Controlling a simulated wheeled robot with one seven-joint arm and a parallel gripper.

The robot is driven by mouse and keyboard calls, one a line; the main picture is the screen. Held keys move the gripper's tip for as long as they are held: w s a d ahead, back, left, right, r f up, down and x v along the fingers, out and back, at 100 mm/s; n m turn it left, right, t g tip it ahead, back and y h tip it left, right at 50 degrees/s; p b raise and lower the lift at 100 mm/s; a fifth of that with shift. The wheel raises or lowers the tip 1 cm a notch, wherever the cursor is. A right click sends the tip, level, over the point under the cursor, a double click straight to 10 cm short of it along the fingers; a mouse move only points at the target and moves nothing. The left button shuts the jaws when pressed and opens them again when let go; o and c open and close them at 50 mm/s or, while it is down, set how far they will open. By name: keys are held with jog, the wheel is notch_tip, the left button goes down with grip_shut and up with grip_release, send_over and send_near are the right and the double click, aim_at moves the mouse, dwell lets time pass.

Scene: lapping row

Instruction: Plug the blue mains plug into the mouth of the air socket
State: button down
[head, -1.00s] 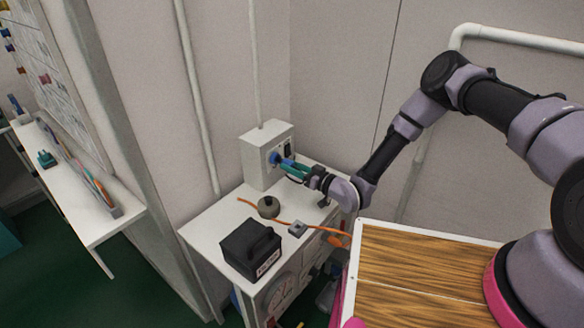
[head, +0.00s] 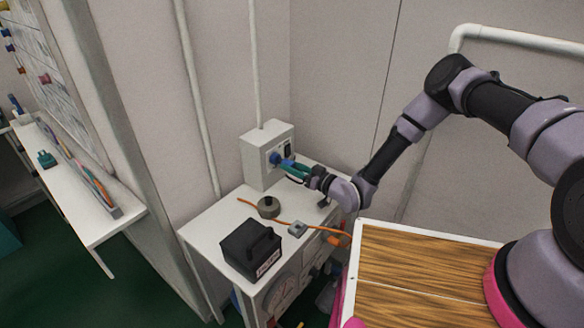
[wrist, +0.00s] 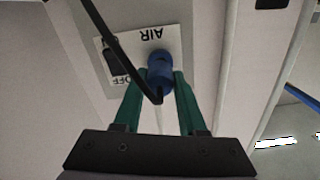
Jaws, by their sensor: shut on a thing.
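The blue mains plug (wrist: 160,72) is held between the green fingers of my gripper (wrist: 160,84). A black cable runs back from it across the wrist view. The plug points at the panel marked AIR, on the front of a pale box. In the head view, my gripper (head: 292,167) reaches the box from the right, with the blue plug (head: 286,162) at its tips. The air socket (head: 275,158) shows as a blue ring on the box, and the plug meets its mouth. In the wrist view the plug hides the mouth, so I cannot tell how deep it sits.
The pale box (head: 267,143) stands at the back of a white bench (head: 205,228). A black switch (head: 287,149) is beside the socket. A black case (head: 250,248), a grey round weight (head: 268,207) and an orange cable (head: 318,230) lie in front. A wood-topped surface (head: 420,265) is at right.

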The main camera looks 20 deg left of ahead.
jog(key=shift+x, duration=1.3)
jog(key=shift+c, duration=2)
grip_release()
jog(key=v, duration=1.1)
